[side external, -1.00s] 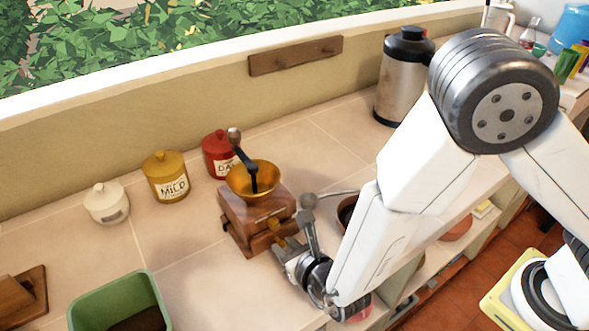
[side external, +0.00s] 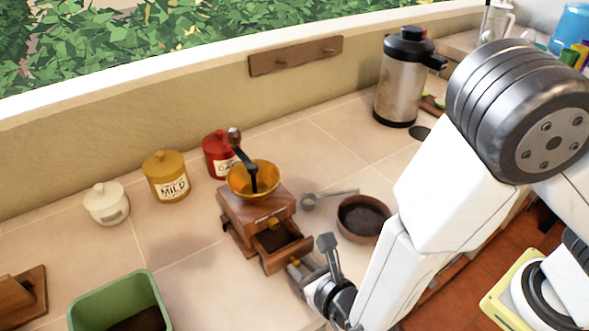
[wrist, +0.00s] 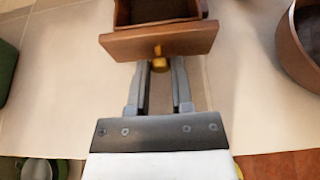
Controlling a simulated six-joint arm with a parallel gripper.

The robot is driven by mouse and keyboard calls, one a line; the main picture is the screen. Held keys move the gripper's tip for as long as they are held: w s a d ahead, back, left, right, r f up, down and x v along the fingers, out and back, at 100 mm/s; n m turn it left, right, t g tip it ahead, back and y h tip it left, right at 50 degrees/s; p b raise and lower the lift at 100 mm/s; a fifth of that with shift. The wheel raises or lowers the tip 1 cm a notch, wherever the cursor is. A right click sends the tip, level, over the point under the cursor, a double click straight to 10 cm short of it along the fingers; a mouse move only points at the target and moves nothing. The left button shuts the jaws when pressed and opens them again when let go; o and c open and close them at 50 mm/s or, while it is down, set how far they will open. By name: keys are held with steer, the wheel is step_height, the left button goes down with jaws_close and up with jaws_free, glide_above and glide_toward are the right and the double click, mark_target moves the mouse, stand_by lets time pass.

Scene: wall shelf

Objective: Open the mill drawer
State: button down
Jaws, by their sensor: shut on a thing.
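The coffee mill (side external: 252,207) stands on the tiled counter, a wooden box with a brass bowl and a dark crank on top. Its drawer (side external: 285,250) is pulled out of the front, and dark contents show inside. In the wrist view the drawer front (wrist: 160,40) faces me, with a small brass knob (wrist: 159,64) at its middle. My gripper (side external: 298,270) is in front of the drawer, its fingers shut on the knob. In the wrist view the fingertips (wrist: 160,66) sit on either side of the knob.
A brown bowl (side external: 363,219) with dark contents and a metal scoop (side external: 325,198) lie right of the mill. Red, yellow and white canisters (side external: 166,177) stand behind and left. A green bin (side external: 118,300) is front left. A steel flask (side external: 402,80) stands at the back.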

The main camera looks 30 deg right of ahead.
steer(key=shift+s, duration=0.35)
steer(key=shift+c, duration=2.4)
jaws_free()
